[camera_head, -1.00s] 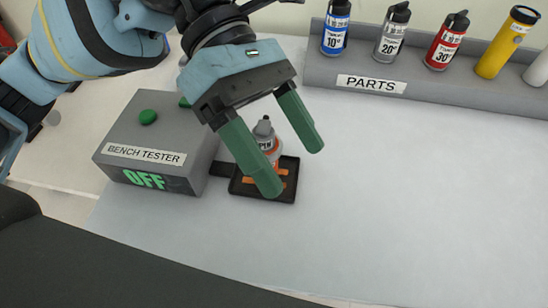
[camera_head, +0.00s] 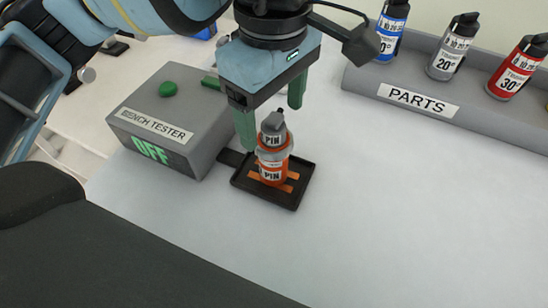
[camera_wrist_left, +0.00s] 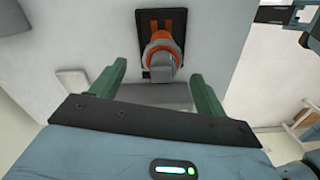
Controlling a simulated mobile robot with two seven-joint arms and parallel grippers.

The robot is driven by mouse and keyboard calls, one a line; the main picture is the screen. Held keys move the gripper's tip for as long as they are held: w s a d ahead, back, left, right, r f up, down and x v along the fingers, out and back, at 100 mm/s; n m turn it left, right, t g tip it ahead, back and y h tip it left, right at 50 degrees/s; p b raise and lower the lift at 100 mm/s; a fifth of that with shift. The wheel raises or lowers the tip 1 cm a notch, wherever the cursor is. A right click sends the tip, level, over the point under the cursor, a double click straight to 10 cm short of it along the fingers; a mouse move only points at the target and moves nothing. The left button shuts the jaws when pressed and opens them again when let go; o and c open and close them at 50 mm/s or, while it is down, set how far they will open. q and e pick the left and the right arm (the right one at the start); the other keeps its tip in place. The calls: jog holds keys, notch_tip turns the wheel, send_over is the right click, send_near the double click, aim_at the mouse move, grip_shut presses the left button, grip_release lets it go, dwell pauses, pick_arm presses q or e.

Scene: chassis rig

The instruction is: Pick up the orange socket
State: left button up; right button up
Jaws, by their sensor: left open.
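The orange socket (camera_head: 271,168), an orange cylinder with a grey collar and grey top labelled "PIN", stands upright on a small black tray (camera_head: 297,192) with orange strips. My left gripper (camera_head: 271,127) is open and empty, just behind the socket in the head view; the socket's grey top partly overlaps the gap between its fingers. In the left wrist view the socket (camera_wrist_left: 160,52) lies ahead of the open green fingers (camera_wrist_left: 158,72), roughly centred between them, with no visible contact. My right gripper is not in view.
A grey bench tester (camera_head: 172,115) with a green button and "OFF" display joins the tray's left side, close to my left gripper. A grey rack (camera_head: 475,108) marked "PARTS" holds blue, grey and red bottles at the upper right. The white surface right of the tray is clear.

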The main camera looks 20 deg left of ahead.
aim_at(273, 146)
pick_arm(q)
jog(key=shift+s+f, duration=0.15)
jog(key=shift+f, duration=3.4)
jog(key=c, duration=1.2)
jog(key=shift+r, duration=0.1)
jog(key=shift+c, duration=0.2)
notch_tip(273, 146, up, 10)
